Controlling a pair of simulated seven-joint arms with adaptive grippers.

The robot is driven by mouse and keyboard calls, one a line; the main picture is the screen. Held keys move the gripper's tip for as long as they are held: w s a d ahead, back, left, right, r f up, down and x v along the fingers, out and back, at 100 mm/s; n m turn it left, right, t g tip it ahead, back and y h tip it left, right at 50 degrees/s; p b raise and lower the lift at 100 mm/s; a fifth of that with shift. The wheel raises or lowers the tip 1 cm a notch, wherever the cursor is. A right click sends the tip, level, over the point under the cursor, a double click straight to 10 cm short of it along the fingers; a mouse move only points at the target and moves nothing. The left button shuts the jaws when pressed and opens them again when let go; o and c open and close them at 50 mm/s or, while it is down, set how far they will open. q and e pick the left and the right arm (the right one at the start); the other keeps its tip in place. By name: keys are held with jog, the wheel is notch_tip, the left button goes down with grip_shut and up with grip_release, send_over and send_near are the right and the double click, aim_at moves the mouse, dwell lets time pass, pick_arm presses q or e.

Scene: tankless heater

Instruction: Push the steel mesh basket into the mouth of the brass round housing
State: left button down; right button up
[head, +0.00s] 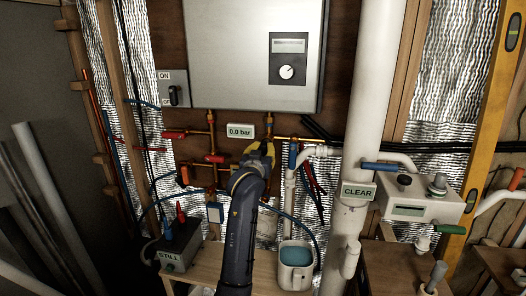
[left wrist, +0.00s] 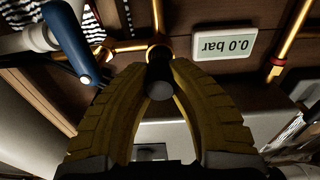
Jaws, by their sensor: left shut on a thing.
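My left gripper (head: 260,152) is in front of the copper and brass pipework below the heater. Its yellow fingers also show in the left wrist view (left wrist: 160,72), shut on a small dark cylinder. This is likely the steel mesh basket (left wrist: 161,85), but its mesh cannot be made out. A brass fitting (left wrist: 156,52), likely the round housing, is right beyond the fingertips. The cylinder's tip overlaps it in the picture; I cannot tell whether they touch or whether the tip is inside. In the head view the gripper hides the basket and the mouth. My right gripper is not in view.
The "0.0 bar" display (head: 240,131) is close to the gripper. A blue-handled valve (left wrist: 70,45) is close by on the other side. The heater cabinet (head: 230,50) hangs above. A cup of blue liquid (head: 296,265) stands on the bench below, beside a white pipe (head: 372,120).

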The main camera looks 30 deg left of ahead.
pick_arm(q)
jog(key=shift+x, duration=1.4)
jog(key=c, duration=1.2)
grip_release()
jog(key=shift+f, duration=0.1)
jog(key=v, duration=1.2)
